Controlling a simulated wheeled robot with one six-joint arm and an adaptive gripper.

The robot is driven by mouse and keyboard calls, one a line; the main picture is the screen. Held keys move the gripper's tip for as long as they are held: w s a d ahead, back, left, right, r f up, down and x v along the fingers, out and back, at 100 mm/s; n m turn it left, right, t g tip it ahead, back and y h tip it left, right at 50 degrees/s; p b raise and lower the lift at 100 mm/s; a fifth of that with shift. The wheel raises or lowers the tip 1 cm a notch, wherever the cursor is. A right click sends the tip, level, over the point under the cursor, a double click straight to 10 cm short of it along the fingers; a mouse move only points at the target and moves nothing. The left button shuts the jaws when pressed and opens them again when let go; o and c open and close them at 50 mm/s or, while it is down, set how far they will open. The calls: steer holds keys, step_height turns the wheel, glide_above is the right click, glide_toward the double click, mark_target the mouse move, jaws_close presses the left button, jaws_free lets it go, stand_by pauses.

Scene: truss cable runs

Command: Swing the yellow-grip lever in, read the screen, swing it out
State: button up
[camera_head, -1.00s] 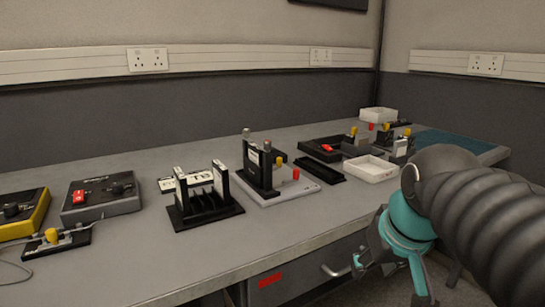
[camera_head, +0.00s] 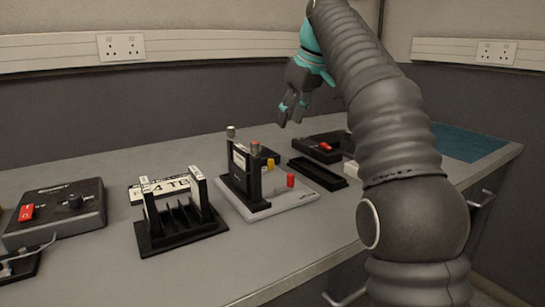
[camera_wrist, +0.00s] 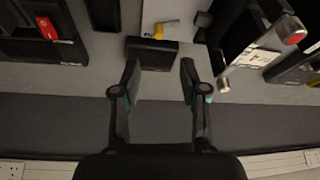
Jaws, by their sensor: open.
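A yellow grip (camera_head: 270,163) shows on the fixture with upright black plates and a pale base (camera_head: 265,206), mid-bench. The wrist view shows a yellow-grip lever (camera_wrist: 159,31) over a pale surface, beside a dark block (camera_wrist: 152,53). My gripper (camera_head: 293,108) is open and empty, pointing down above and behind that fixture. In the wrist view its fingers (camera_wrist: 158,78) are spread, with the dark block and lever beyond their tips; no contact shows. A white label (camera_head: 240,160) is on the black plate. I cannot make out a screen.
A black box with a red switch (camera_head: 325,146) and a black tray (camera_head: 318,172) lie to the right. A slotted black stand (camera_head: 180,230) and grey control box (camera_head: 55,213) are left. The front bench is clear.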

mark_target(271, 160)
steer(key=b+x, duration=0.2)
steer(key=x, duration=0.2)
steer(key=b+x, duration=0.2)
steer(key=x, duration=0.3)
steer(key=w+b+x, duration=0.1)
steer(key=b+x, duration=0.1)
steer(key=x, duration=0.3)
steer(key=shift+a+r, duration=0.1)
steer(key=shift+a, duration=0.3)
steer(key=shift+n, duration=0.3)
jaws_close()
